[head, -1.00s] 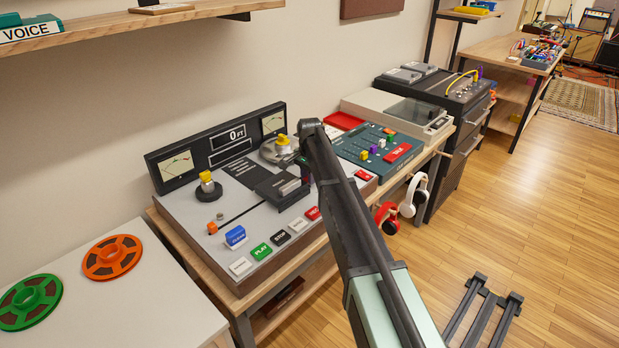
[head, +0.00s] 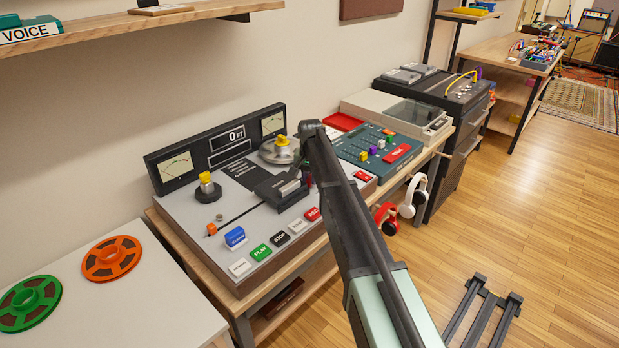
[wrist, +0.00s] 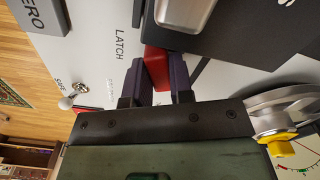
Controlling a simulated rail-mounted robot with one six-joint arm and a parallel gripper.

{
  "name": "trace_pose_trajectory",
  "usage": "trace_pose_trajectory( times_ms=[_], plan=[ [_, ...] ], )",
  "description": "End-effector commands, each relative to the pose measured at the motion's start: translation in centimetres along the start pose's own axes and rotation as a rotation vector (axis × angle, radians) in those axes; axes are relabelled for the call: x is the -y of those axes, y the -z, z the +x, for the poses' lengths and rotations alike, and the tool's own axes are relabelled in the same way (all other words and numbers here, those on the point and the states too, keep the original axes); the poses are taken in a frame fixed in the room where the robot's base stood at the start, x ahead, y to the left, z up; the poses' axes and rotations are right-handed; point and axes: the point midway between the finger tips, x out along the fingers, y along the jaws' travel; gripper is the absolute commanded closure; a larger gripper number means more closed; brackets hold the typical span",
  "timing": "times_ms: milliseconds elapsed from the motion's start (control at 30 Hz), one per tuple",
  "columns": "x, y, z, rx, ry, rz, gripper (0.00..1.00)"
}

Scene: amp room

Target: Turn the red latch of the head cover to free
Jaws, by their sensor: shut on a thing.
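The red latch (wrist: 157,66) shows in the wrist view beside the printed word LATCH, at the edge of the dark head cover (wrist: 235,30). My gripper (wrist: 158,82) is shut on the latch, one dark finger on each side of it. In the head view the head cover (head: 277,192) sits on the grey tape machine (head: 205,255). There my arm comes in from the lower right and hides most of my gripper and the latch. I cannot tell the latch's exact turn angle.
Yellow-topped spindles (head: 206,183) and a silver reel hub (head: 279,150) stand on the deck. The hub also shows close on the right in the wrist view (wrist: 285,110). Coloured buttons (head: 260,252) line the front. A mixer (head: 375,145) stands right of the machine.

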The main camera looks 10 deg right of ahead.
Motion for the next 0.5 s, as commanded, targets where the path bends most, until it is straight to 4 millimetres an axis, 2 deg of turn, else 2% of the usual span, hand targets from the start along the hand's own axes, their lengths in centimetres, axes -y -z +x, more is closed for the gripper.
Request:
trace_pose_trajectory(
  times_ms=[500],
  plan=[
    [-0.61,0.12,0.02,0.0,0.0,-0.488,1.0]
  ],
)
